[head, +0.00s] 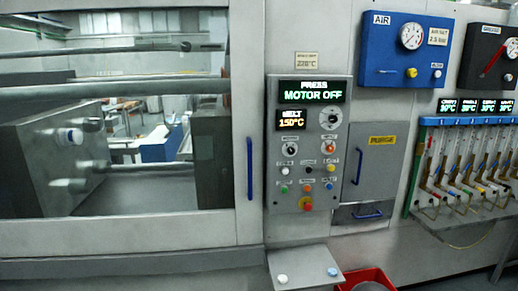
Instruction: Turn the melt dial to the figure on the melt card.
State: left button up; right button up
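The melt card (306,61) is a small pale label above the control panel. Its figure looks like 230°C, but the print is small and blurred. The melt display (291,120) on the panel reads 150°C in orange. The melt dial appears to be the large round dial (329,119) just right of that display; its pointer and scale are too small to read. Above it the press display (314,92) reads MOTOR OFF in green. Neither of my grippers is in view.
Small knobs and buttons, including a red one (306,204), crowd the panel below the dial. A blue door handle (250,168) stands left, a purge door (366,168) right. A small shelf (305,262) juts out below, beside a red bin (378,275).

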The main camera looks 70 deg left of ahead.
aim_at(332, 119)
jog(key=u, duration=1.95)
